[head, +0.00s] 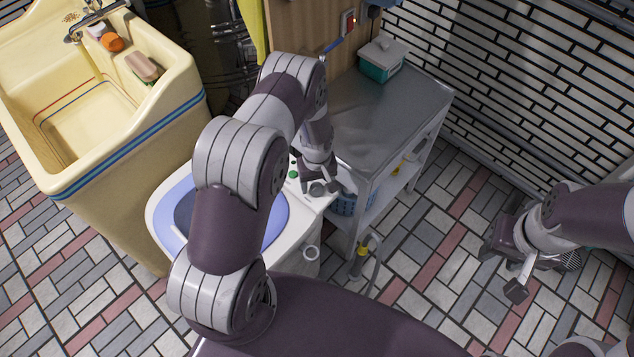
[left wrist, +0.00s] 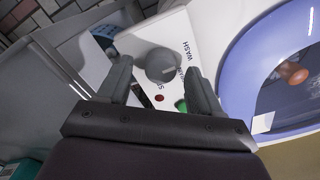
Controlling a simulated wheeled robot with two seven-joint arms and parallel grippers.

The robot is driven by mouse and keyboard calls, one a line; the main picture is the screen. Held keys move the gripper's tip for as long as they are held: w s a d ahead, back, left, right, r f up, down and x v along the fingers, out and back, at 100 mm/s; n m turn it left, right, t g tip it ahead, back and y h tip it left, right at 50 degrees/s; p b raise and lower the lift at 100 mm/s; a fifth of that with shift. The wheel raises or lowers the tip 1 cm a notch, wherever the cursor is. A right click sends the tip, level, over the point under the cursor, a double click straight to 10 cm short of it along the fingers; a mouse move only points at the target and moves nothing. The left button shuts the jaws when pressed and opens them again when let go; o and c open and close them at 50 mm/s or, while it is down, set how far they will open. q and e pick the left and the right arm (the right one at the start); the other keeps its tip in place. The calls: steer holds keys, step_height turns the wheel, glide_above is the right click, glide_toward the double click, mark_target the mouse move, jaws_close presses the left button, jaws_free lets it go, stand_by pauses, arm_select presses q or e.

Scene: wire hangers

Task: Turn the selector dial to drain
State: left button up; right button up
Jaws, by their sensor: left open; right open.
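The selector dial (left wrist: 162,65) is a round grey knob on the white control panel (left wrist: 172,30) of a washer. "WASH" is printed beside it; other lettering is partly hidden. A red dot and a green button sit near it. My left gripper (left wrist: 159,74) is open, with its fingertips on either side of the dial; I cannot tell whether they touch it. In the head view my left gripper (head: 320,184) is over the washer panel, with the dial (head: 317,189) between its fingers. The pointer's setting cannot be read. My right gripper (head: 502,270) is open and empty above the floor at right.
The washer's blue-rimmed opening (head: 164,206) lies left of the panel. A cream sink (head: 130,160) stands at left. A metal shelf table (head: 385,115) with a teal box (head: 380,66) stands close beside the left gripper. A hose (head: 375,265) stands near the shelf. Tiled floor is clear around the right gripper.

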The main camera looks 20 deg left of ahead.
arm_select(q)
steer(key=shift+f, duration=0.3)
steer(key=shift+s, duration=0.1)
steer(key=c, duration=1.1)
steer(key=shift+o, duration=0.2)
steer(key=shift+m, duration=0.3)
steer(key=m+b, duration=0.1)
steer(key=m, duration=0.3)
steer(key=shift+m, duration=0.3)
steer(key=m+b, duration=0.1)
steer(key=m, duration=0.5)
steer(key=shift+m, duration=0.4)
